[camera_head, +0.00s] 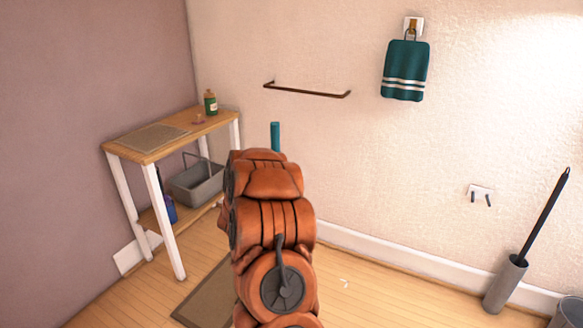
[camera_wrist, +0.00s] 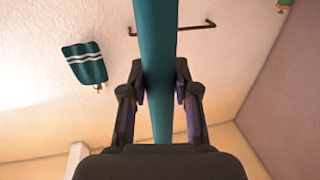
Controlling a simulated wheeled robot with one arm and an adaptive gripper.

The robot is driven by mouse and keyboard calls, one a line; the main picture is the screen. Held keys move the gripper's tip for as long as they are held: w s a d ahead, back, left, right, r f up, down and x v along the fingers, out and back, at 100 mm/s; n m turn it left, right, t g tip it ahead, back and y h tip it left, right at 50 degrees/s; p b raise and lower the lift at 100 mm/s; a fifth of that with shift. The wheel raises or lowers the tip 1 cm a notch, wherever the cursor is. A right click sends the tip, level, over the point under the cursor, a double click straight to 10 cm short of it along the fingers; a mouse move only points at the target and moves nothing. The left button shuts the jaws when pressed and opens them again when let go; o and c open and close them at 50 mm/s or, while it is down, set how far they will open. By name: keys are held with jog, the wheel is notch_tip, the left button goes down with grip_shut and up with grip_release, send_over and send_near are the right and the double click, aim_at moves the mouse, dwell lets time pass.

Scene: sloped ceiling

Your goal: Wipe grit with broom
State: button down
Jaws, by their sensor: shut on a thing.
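My gripper (camera_wrist: 160,76) is shut on the teal broom handle (camera_wrist: 158,25), with one finger on each side. In the head view my orange arm hides the gripper, and only a short teal piece of the handle (camera_head: 275,136) shows above the arm. The broom's head is not seen in either view. A small pale mark, perhaps grit (camera_head: 344,283), lies on the wooden floor right of my arm. It is too small to tell for sure.
A wooden-topped table (camera_head: 216,122) with a bottle (camera_head: 210,102) stands at left, a grey basket (camera_head: 193,186) below. A mat (camera_head: 207,292) lies beside my arm. A towel (camera_head: 404,72) and rail (camera_head: 308,92) hang on the wall. A brush holder (camera_head: 505,284) stands right; floor between is clear.

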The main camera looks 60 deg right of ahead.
jog(key=shift+r+p, duration=1.2)
jog(key=shift+r, duration=1.4)
